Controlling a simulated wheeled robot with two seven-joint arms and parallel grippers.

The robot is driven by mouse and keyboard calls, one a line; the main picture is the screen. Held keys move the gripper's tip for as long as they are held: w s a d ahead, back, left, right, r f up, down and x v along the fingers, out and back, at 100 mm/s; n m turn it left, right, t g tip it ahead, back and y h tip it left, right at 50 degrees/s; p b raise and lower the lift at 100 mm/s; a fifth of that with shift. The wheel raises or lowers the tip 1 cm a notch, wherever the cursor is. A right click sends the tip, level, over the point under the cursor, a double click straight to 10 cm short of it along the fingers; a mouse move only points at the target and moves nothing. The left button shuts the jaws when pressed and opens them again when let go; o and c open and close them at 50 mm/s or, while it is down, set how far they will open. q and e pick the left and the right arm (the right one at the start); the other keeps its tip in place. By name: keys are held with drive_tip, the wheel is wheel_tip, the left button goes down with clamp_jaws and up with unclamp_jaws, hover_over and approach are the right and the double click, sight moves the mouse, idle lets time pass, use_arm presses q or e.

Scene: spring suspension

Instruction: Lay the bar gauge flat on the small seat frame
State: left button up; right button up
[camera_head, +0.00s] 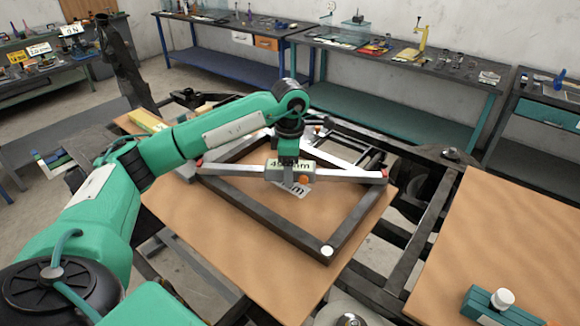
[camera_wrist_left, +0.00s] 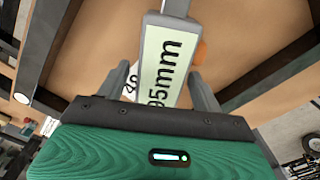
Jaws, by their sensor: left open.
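The bar gauge (camera_head: 345,175) is a long silver bar with red ends and a grey box reading mm, its display also large in the left wrist view (camera_wrist_left: 165,65). It spans the small seat frame (camera_head: 265,218), a dark rectangular frame on a wooden board, from its left corner to its right corner. The bar looks level; I cannot tell whether it touches the frame everywhere. My left gripper (camera_head: 287,160) is directly above the gauge's box. In the left wrist view its open fingers stand either side of the box. My right gripper is not in view.
A white label lies on the board (camera_head: 240,275) under the gauge. Dark metal rails (camera_head: 425,225) run beside it. A second wooden board (camera_head: 510,220) at right holds a teal block with a white knob (camera_head: 502,298). Workbenches (camera_head: 400,52) line the back wall.

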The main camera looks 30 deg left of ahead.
use_arm(q)
drive_tip(key=shift+r, duration=0.15)
wheel_tip(320, 180, up, 10)
drive_tip(key=b, duration=0.2)
drive_tip(key=shift+b, duration=0.3)
drive_tip(key=shift+r, duration=1)
